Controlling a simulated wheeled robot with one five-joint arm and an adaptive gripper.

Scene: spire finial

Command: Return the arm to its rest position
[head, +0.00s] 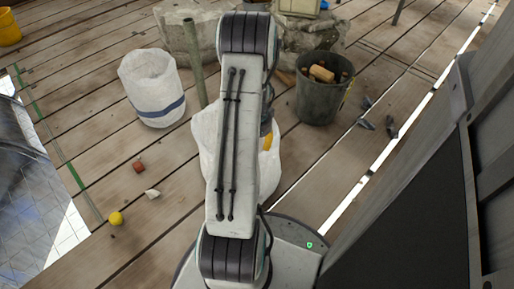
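My arm stretches up the middle of the head view, from my base at the bottom to a dark ribbed joint near the top. My gripper cannot be made out; it is hidden behind the arm links or out of the frame. A small part of something dark shows just right of the arm, but I cannot tell what it is.
A white bag (207,140) stands behind my arm. A white sack with a blue band (152,88) is at left; a dark bucket (318,100) stands at right. A yellow ball (116,218) and a red lump (139,167) lie on the plank floor (90,120). A dark panel (410,220) is close at right.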

